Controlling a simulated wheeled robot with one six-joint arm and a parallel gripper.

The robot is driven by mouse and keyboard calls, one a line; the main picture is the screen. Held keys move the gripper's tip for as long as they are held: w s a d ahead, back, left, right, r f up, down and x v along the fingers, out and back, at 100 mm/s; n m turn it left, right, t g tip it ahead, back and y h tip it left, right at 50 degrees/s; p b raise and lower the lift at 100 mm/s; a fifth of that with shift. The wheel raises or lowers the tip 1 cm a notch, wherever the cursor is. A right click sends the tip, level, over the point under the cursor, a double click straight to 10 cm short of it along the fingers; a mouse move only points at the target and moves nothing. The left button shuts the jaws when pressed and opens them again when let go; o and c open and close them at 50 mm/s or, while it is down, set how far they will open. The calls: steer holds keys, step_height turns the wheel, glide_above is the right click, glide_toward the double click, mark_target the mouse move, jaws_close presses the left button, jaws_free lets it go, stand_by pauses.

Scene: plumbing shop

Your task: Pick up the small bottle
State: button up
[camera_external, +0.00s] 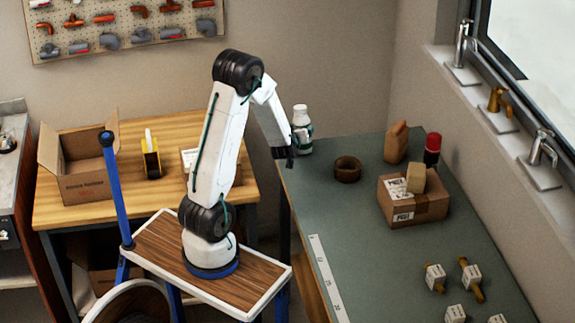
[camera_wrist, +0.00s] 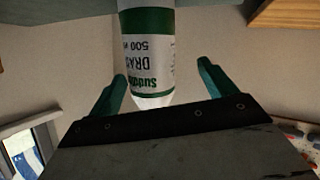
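The small bottle (camera_external: 301,118) is white with a green label and stands upright at the far left corner of the green-topped table. In the wrist view the bottle (camera_wrist: 147,50) appears upside down, its green and white label reading "500" and its tapered shoulder toward my gripper. My gripper (camera_external: 284,154) is beside the bottle, on its left, near the table edge in the external view. In the wrist view my gripper (camera_wrist: 161,72) has its two teal fingers spread apart. The bottle shows in the gap, nearer the left finger, and contact cannot be told.
The green table (camera_external: 335,205) also holds a brown tape roll (camera_external: 347,169), a cardboard box (camera_external: 413,205), a red-capped dark bottle (camera_external: 432,150) and several valves. A wooden table (camera_external: 130,200) with an open carton (camera_external: 80,172) stands at left. The green table's middle is mostly clear.

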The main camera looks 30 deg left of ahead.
steer(key=shift+x, duration=1.35)
steer(key=shift+a, duration=0.1)
steer(key=c, duration=1.5)
